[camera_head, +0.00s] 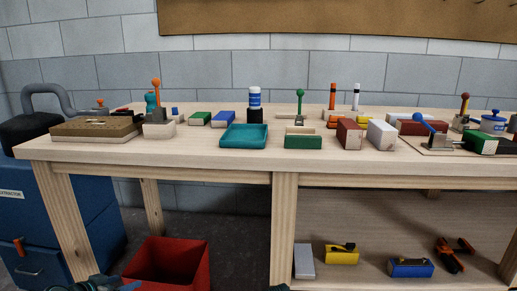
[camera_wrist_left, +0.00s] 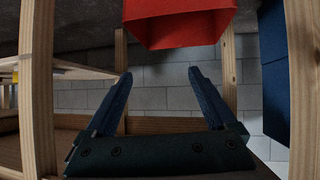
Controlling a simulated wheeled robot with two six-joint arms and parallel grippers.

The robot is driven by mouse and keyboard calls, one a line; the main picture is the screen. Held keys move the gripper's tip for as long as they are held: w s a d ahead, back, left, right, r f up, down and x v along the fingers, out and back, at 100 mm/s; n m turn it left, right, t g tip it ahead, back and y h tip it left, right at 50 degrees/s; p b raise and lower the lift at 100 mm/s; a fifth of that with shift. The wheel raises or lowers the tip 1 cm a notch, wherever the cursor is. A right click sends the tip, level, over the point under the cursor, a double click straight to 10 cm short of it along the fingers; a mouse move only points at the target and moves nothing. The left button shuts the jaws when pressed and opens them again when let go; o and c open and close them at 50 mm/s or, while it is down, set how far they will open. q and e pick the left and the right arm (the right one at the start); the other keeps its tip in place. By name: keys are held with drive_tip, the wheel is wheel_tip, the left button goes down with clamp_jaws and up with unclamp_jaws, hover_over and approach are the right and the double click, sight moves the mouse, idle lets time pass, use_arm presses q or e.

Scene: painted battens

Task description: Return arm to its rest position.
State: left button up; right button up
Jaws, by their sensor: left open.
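My left gripper (camera_head: 104,286) shows only in part at the bottom edge of the head view, low in front of the workbench (camera_head: 284,168) and near the red bin (camera_head: 165,266). In the left wrist view my left gripper (camera_wrist_left: 163,82) has its two dark blue fingers spread wide with nothing between them. The red bin (camera_wrist_left: 180,22) hangs at the top of that view, apart from the fingers.
Painted battens, including a red one (camera_head: 349,133) and a white one (camera_head: 382,133), stand on the bench with a teal tray (camera_head: 245,136). A lower shelf holds a yellow plane (camera_head: 341,255) and a blue plane (camera_head: 410,267). A blue extractor (camera_head: 60,215) stands at left.

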use_arm(q)
drive_tip(key=s+d+r+m+g+h+p, duration=0.15)
drive_tip(key=d+r+g+p, duration=0.25)
drive_tip(key=d+r+p, duration=0.65)
drive_tip(key=s+d+r+g+p, duration=0.25)
drive_tip(key=d+r+p, duration=0.55)
drive_tip(key=d+p, duration=0.55)
drive_tip(key=s+d+r+g+y+p, duration=0.1)
drive_tip(key=s+d+r+y+p, duration=0.1)
drive_tip(key=r+p, duration=0.5)
drive_tip(key=s+d+r+g+y+p, duration=0.2)
drive_tip(key=s+d+r+p, duration=0.2)
drive_tip(key=r+p, duration=0.3)
drive_tip(key=s+d+r+g+y+p, duration=0.2)
drive_tip(key=s+d+r+p, duration=0.2)
drive_tip(key=r+p, duration=0.3)
drive_tip(key=d+p, duration=0.1)
drive_tip(key=p, duration=0.3)
drive_tip(key=shift+r, duration=0.25)
